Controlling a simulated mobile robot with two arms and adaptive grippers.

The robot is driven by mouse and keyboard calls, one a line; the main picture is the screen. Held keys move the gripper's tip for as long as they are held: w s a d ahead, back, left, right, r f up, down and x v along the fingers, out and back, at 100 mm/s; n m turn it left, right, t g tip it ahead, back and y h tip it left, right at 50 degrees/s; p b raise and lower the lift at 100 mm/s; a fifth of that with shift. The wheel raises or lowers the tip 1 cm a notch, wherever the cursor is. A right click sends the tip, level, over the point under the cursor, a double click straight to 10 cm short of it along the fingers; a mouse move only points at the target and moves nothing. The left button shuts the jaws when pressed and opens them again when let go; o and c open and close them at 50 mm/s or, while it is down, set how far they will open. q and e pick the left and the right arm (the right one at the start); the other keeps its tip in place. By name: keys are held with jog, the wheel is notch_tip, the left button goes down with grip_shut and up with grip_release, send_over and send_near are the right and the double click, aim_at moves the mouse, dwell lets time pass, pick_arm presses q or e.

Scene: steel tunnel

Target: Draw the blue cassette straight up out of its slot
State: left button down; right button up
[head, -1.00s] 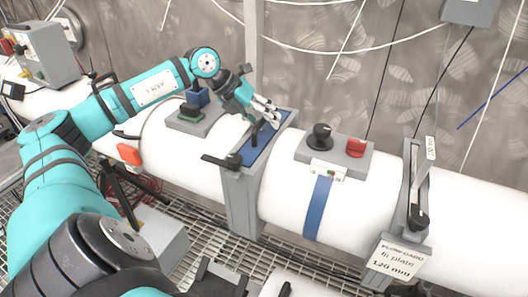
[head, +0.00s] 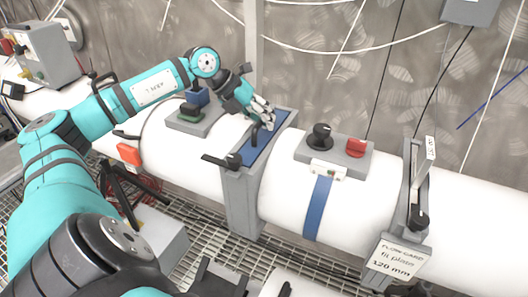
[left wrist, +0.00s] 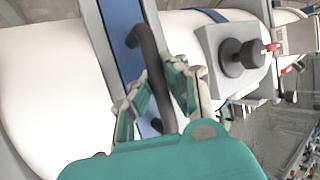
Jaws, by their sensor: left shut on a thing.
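The blue cassette (head: 252,150) shows as a blue strip in the top of a grey slot housing (head: 242,200) that straddles the white pipe. In the left wrist view its blue face (left wrist: 123,35) carries a dark bar handle (left wrist: 146,45). My left gripper (head: 268,118) is at the far half of the cassette, shut on that handle; the fingers (left wrist: 155,92) lie on both sides of it in the left wrist view. The cassette appears seated in its slot. The fingers hide part of the handle.
A grey box with a black knob (head: 321,137) and a red switch (head: 356,148) stands on the pipe to the right. A second slotted housing (head: 410,195) with a label plate is further right.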

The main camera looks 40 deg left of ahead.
pick_arm(q)
jog(key=shift+w+r+p, duration=0.1)
jog(key=shift+r+p, duration=2.9)
jog(key=shift+r, duration=0.6)
jog(key=shift+a+r, duration=0.1)
jog(key=shift+r+p, duration=0.5)
jog(key=shift+p, duration=0.05)
jog(key=shift+r+p, duration=2.5)
jog(key=shift+r, duration=0.4)
notch_tip(320, 180, up, 7)
jog(key=p, duration=0.2)
